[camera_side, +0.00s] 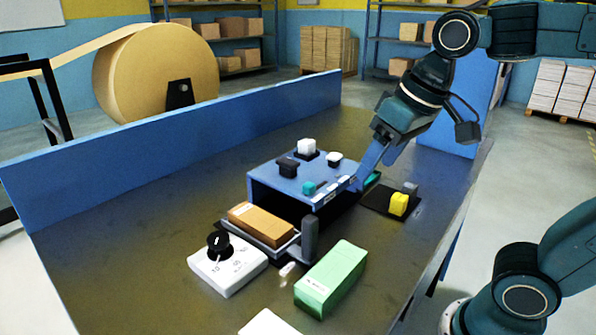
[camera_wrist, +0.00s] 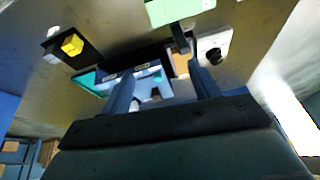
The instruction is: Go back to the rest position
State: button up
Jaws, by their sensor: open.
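My gripper (camera_side: 364,178) is in the side view, reaching down to the right edge of the blue box (camera_side: 270,188) on the table. In the wrist view my gripper (camera_wrist: 164,84) has its two fingers apart, with part of the box showing between them. Nothing is seen held in it. I cannot tell whether the fingertips touch the box.
A yellow block (camera_side: 398,204) sits on a black pad right of the box. A brown block (camera_side: 262,224) lies on a tray in front. A white dial unit (camera_side: 228,266) and a green box (camera_side: 332,278) stand nearer. A blue wall (camera_side: 180,145) runs along the table's back.

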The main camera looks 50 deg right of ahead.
jog(key=s+d+f+n+t, duration=0.1)
jog(key=s+d+f, duration=0.1)
jog(key=s+f, duration=0.2)
jog(key=s, duration=0.2)
jog(key=shift+s+f, duration=0.3)
